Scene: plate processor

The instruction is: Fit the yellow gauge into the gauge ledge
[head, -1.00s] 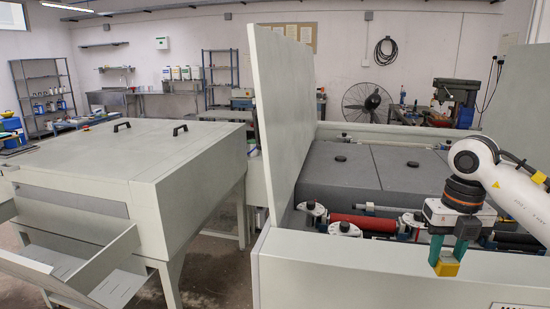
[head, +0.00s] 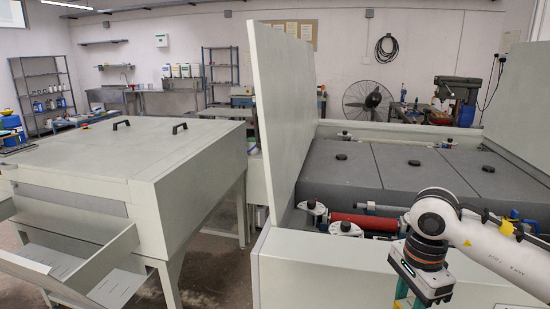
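My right gripper (head: 403,291) hangs low in front of the open machine (head: 330,262), at the bottom edge of the head view. Only the upper part of its green fingers shows; the fingertips are cut off by the frame. I cannot make out the gauge ledge. My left gripper is not in view.
The machine's raised lid (head: 284,110) stands upright left of its opening. Inside are dark grey covers (head: 345,170) and a red roller (head: 363,222). A grey cabinet (head: 130,165) with an open tray (head: 75,250) stands at the left.

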